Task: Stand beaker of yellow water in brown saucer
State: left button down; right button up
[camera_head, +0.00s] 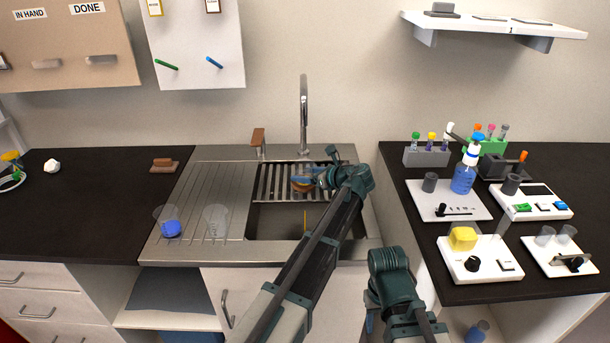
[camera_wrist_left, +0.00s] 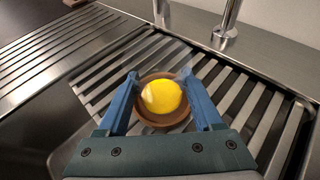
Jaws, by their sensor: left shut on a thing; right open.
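My left gripper (camera_wrist_left: 163,97) is shut on the beaker of yellow water, with one blue finger on each side of it. The yellow water (camera_wrist_left: 161,96) shows as a round patch from above in the left wrist view. The brown saucer (camera_wrist_left: 161,121) lies on the slatted rack over the sink, directly under and around the beaker. I cannot tell whether the beaker's base touches it. In the head view my left gripper (camera_head: 312,177) is over the rack and mostly hides the beaker; the saucer (camera_head: 301,187) shows below it. My right gripper (camera_head: 370,322) is open, low in front of the counter.
A beaker of blue water (camera_head: 170,229) and an empty beaker (camera_head: 215,222) stand on the drainboard to the left. The tap (camera_head: 303,110) rises behind the sink. The open basin (camera_head: 280,222) lies in front of the rack. Lab devices and tube racks crowd the right counter.

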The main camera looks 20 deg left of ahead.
pick_arm(q)
jog(key=shift+f, duration=0.25)
pick_arm(e)
jog(key=shift+f, duration=0.25)
pick_arm(q)
grip_release()
pick_arm(e)
jog(key=shift+r, duration=0.1)
